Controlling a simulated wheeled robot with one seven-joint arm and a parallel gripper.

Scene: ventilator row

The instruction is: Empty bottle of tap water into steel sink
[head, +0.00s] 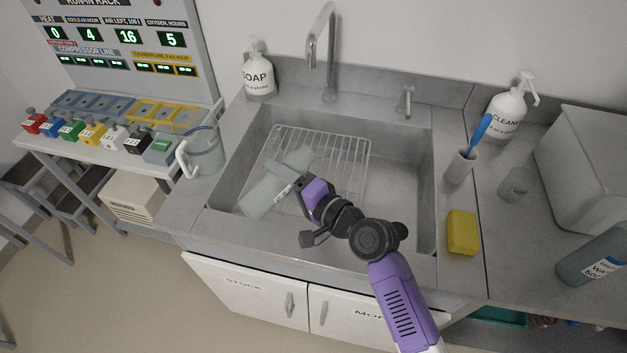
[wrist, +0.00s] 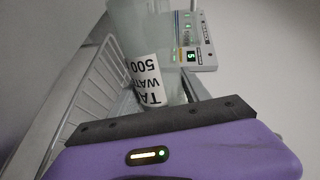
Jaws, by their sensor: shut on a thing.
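The bottle of tap water (head: 262,197) is grey-green and translucent, held tilted over the left part of the steel sink (head: 405,190). In the wrist view its white label (wrist: 147,78) reads in part "TA… WAT… 500". My gripper (head: 304,191) is shut on the bottle, above the sink basin. In the wrist view the purple gripper body hides the lower part of the bottle. I cannot tell how much water is inside or whether any is flowing out.
A wire rack (head: 340,155) lies in the sink under the bottle. The faucet (head: 329,55) and soap bottle (head: 258,76) stand behind it. A jug (head: 205,153) is left of the sink. A yellow sponge (head: 462,233), brush cup (head: 460,168) and labelled bottle (head: 592,258) are right.

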